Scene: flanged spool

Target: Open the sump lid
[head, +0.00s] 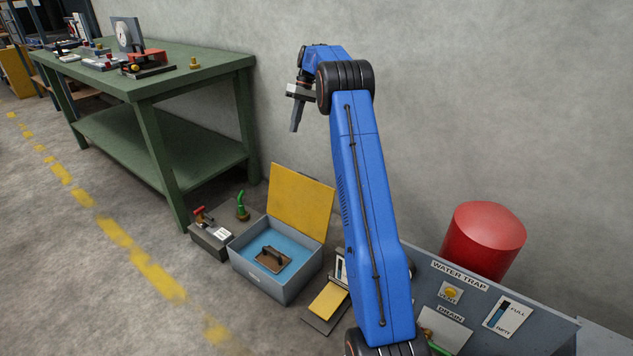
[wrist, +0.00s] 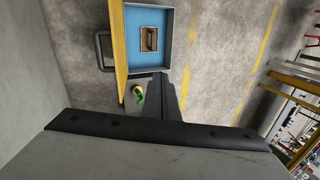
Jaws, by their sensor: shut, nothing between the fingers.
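The sump is a grey box (head: 270,287) on the floor with a blue inside. Its yellow lid (head: 300,203) stands raised at the back edge, leaning toward the wall. In the wrist view the lid (wrist: 120,40) shows nearly edge-on, with a dark handle (wrist: 102,50) on its outer face. A brown block with a handle (head: 272,259) lies inside the box; it also shows in the wrist view (wrist: 149,40). My gripper (head: 296,121) is shut and empty, high above the box and apart from the lid. Its fingers (wrist: 172,97) point down.
A small grey unit with a red-handled valve (head: 211,236) and a green-handled valve (head: 243,207) stand left of the sump. A green workbench (head: 160,80) is behind left. A water trap cabinet (head: 480,300) and red drum (head: 483,240) are at right. Floor in front is clear.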

